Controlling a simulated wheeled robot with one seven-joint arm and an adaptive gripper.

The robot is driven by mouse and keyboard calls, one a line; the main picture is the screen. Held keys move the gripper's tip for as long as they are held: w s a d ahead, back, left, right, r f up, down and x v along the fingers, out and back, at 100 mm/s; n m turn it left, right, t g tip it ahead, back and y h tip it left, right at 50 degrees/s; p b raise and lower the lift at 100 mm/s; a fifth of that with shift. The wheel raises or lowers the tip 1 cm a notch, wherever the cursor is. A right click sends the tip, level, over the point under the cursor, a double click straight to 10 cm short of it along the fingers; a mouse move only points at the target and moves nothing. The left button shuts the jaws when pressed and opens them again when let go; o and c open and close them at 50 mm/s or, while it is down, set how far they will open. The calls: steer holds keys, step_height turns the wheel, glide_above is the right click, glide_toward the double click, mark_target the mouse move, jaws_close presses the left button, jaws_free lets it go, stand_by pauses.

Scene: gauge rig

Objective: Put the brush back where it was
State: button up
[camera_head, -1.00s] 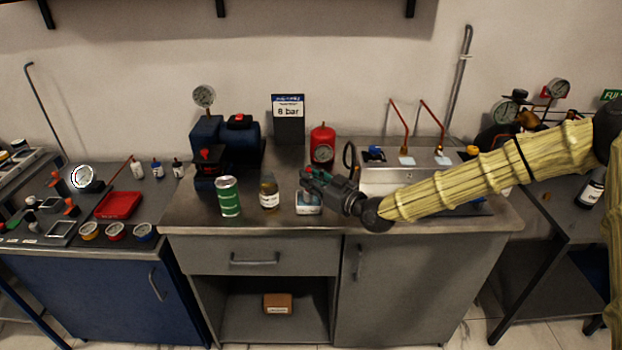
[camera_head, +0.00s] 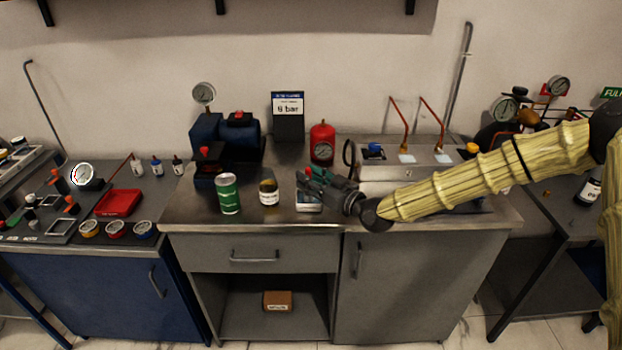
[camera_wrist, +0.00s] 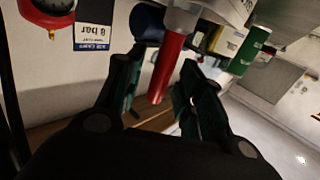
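A red rod (camera_wrist: 168,70), which looks like the brush handle, stands between my fingers in the wrist view. It extends from a pale cup-like piece (camera_wrist: 187,20); any bristles are hidden. My gripper (camera_wrist: 160,90) has its fingers apart on both sides of the rod, with a visible gap on the left finger's side. In the head view, my gripper (camera_head: 308,180) is over the bench, just above a small white box-like thing (camera_head: 309,203), and a bit of red shows at its tips. Whether the right finger touches the rod is unclear.
A green can (camera_head: 228,194) and a labelled amber jar (camera_head: 269,193) stand left of my gripper. A red tank with a gauge (camera_head: 322,145) and a sign (camera_head: 288,106) stand behind. A metal rig (camera_head: 420,168) is at the right. The bench front (camera_head: 245,220) is clear.

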steer(key=b+v, duration=0.2)
steer(key=v, duration=1)
steer(key=shift+r, duration=0.15)
